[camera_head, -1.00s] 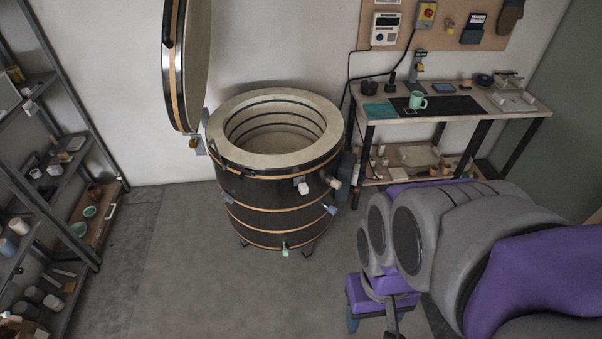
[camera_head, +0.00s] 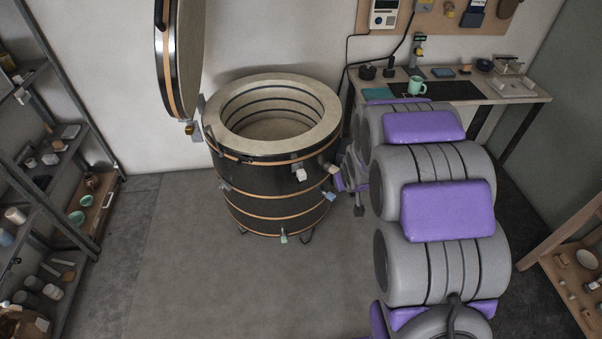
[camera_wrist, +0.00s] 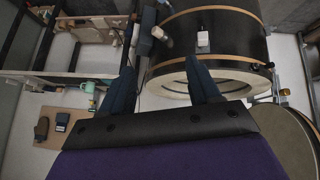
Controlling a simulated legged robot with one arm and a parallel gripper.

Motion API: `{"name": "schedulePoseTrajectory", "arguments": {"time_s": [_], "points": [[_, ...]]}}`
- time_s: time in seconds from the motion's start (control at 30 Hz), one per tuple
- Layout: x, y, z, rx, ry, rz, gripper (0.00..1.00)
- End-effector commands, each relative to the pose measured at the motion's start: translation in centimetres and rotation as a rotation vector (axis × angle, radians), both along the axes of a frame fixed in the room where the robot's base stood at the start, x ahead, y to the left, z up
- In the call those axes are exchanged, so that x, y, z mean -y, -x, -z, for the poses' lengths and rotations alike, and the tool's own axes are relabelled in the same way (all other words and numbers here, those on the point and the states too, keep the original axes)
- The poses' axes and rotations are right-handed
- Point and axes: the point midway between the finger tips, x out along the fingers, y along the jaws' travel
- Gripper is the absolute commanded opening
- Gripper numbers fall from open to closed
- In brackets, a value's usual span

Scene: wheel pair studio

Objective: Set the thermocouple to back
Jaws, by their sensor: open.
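The kiln (camera_head: 262,205) is a dark round drum with wooden bands and a pale rim, its lid (camera_head: 180,65) raised. Fittings on its right front include a white block (camera_head: 301,174), a pale peg (camera_head: 330,168) and a blue-tipped peg (camera_head: 330,196); a pale green one (camera_head: 283,238) is low down. I cannot tell which part is the thermocouple. In the wrist view, which is upside down, my gripper (camera_wrist: 160,66) is open and empty, its dark fingers spread before the kiln. The white block (camera_wrist: 203,40) and a peg (camera_wrist: 160,36) lie beyond the fingertips. My arm hides much of the head view.
A bench (camera_head: 520,97) with a green mug (camera_head: 417,85) stands against the wall right of the kiln. A wall controller (camera_head: 384,14) hangs above it. Shelves (camera_head: 75,120) stand at left, another wooden rack (camera_head: 555,285) at lower right. The floor before the kiln is clear.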

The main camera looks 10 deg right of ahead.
Motion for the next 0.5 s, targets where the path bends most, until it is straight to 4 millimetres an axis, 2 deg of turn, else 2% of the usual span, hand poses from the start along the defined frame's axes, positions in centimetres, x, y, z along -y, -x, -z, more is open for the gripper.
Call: {"name": "schedulePoseTrajectory", "arguments": {"time_s": [0.03, 0.2, 0.5], "points": [[0.1, -1.3, 1.6, 0.029, -0.002, -0.016, 0.62], [-0.2, -5.4, 5.3, 0.155, -0.015, -0.074, 0.62], [-1.8, -9.8, 12.0, 0.383, -0.078, -0.166, 0.62]]}}
